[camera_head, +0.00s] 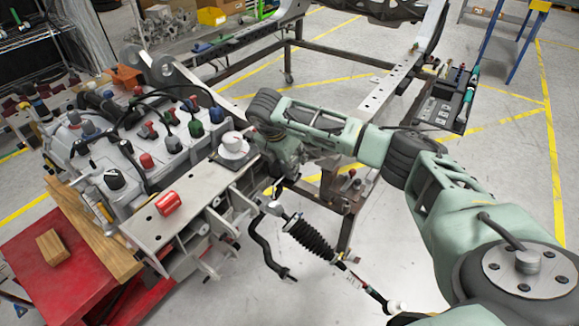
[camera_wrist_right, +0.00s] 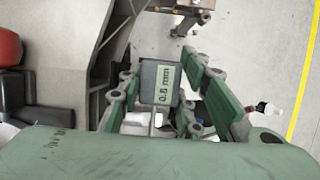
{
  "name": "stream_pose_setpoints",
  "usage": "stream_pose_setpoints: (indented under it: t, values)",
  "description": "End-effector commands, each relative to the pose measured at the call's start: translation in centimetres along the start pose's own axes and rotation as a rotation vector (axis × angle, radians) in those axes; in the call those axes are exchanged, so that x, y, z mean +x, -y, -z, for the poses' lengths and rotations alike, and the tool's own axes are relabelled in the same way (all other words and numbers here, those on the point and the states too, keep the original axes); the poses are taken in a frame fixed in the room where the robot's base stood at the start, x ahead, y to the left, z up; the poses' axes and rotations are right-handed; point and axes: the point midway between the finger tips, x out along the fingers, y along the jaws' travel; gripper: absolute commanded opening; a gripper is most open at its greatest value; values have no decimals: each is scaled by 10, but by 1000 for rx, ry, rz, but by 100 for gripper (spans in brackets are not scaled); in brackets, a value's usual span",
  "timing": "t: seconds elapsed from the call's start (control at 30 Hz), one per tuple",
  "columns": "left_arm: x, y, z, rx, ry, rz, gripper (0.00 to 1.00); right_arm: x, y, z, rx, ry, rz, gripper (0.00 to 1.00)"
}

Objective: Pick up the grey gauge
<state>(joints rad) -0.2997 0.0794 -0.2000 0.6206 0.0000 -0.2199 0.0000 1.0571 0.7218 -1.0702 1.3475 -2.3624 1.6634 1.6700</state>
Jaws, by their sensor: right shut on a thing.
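The grey gauge (camera_wrist_right: 160,84) is a small dark grey block with a pale printed label, seen in the right wrist view. My right gripper (camera_wrist_right: 168,88) is shut on it, with green fingers on either side. In the head view my right gripper (camera_head: 283,158) hangs beside the right end of the metal chassis bracket; the gauge cannot be made out there, as my arm covers that spot. My left gripper is not in view.
A grey engine block (camera_head: 120,165) stands behind.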

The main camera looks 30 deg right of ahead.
Motion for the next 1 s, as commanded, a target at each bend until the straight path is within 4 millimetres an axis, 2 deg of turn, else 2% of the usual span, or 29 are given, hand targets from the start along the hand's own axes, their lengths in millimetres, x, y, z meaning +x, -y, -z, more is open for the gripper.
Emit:
stream_pose_setpoints:
  t: [0.17, 0.6, 0.8, 1.0]
  values:
    - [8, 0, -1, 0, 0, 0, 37, -25, -2, -11, 2, 3, -8, 0]
    - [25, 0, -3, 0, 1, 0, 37, -62, 82, -46, 4, 4, -3, 0]
    - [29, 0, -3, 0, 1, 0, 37, -74, 105, -56, 2, 3, -3, 0]
    - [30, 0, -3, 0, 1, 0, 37, -79, 113, -59, 1, 1, -3, 0]
